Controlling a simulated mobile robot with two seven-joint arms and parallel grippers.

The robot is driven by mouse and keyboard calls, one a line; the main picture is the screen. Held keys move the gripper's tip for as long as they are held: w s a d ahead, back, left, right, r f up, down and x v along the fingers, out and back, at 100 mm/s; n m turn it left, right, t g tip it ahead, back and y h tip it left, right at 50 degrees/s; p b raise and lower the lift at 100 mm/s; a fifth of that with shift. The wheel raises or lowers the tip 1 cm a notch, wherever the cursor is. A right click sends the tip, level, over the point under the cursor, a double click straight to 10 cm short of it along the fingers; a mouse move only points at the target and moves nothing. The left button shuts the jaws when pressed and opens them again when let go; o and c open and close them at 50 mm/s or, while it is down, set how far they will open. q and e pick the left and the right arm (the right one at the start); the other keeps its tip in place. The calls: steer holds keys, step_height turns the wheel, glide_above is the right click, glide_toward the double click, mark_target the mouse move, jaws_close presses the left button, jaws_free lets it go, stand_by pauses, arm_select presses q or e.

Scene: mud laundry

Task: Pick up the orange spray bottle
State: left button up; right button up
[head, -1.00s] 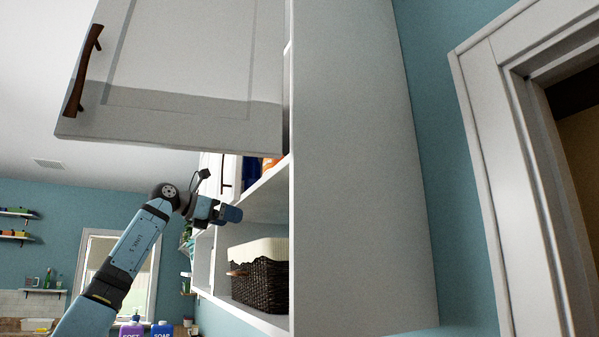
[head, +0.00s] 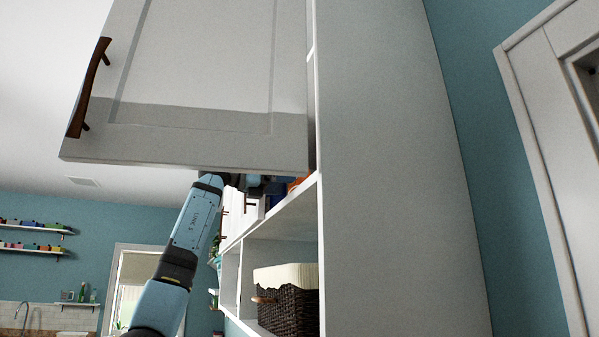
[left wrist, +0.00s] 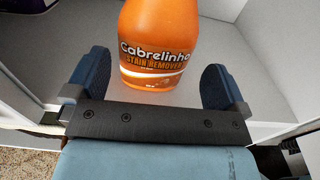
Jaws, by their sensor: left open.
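My left gripper (left wrist: 157,85) is open, with one blue finger on each side of the bottle's lower part. I cannot tell whether a finger touches it. In the head view a small bit of orange (head: 298,183) shows under the open cabinet door, next to my left gripper (head: 262,186), which is partly hidden by the door. My right gripper is not in view.
The open white cabinet door (head: 200,70) hangs just above my left arm. The cabinet side panel (head: 390,180) stands to the right. A dark wicker basket (head: 292,308) with a cream lining sits on the shelf below. Something dark blue (head: 277,201) shows beside the orange.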

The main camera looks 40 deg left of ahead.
arm_select(q)
steer(key=p+x, duration=0.2)
steer(key=x, duration=0.3)
steer(key=shift+w+a, duration=0.15)
steer(key=shift+w, duration=0.2)
steer(key=shift+s, duration=0.1)
steer(key=shift+c, duration=0.2)
steer(key=shift+s, duration=0.1)
steer(key=c, duration=1)
steer(key=shift+c, duration=0.2)
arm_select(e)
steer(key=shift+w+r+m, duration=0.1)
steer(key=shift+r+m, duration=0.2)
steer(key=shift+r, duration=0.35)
arm_select(q)
steer(key=shift+r, duration=0.1)
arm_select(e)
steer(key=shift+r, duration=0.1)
